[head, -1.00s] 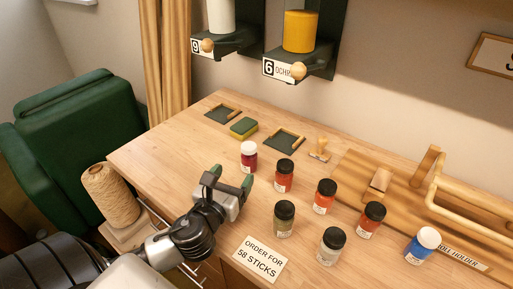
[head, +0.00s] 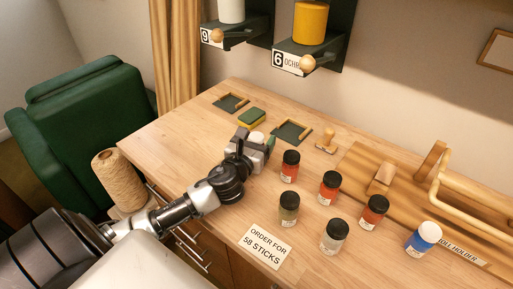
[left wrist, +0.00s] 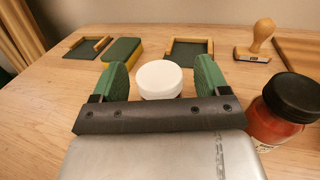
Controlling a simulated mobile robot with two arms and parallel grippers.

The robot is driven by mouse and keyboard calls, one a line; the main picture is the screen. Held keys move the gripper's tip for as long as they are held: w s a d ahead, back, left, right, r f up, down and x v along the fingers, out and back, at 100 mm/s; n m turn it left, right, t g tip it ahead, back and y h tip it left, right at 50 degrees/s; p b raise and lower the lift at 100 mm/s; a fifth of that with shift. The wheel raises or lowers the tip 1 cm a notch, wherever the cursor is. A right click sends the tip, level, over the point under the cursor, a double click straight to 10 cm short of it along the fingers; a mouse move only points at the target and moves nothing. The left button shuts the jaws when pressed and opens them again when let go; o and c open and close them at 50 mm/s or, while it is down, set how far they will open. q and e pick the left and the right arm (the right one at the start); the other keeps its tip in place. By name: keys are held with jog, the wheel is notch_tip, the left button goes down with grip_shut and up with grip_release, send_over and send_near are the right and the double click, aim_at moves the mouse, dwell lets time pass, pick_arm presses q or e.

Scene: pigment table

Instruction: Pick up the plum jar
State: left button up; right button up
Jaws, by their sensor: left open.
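The plum jar shows mainly as its round white lid (left wrist: 160,79) in the left wrist view, between the two green fingers of my left gripper (left wrist: 161,80). A bit of the lid shows in the head view (head: 257,137); its body is hidden by the gripper. My left gripper (head: 256,140) is open, with one finger on each side of the jar. Gaps show between lid and fingers in the wrist view. The jar stands on the table. My right gripper is not in view.
A red jar with a black lid (head: 289,167) stands close right of the gripper, also in the wrist view (left wrist: 281,113). Several other jars stand farther right. Behind are a sponge (head: 251,117), small trays (head: 292,131) and a stamp (head: 326,142).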

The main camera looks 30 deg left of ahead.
pick_arm(q)
jog(key=c, duration=1)
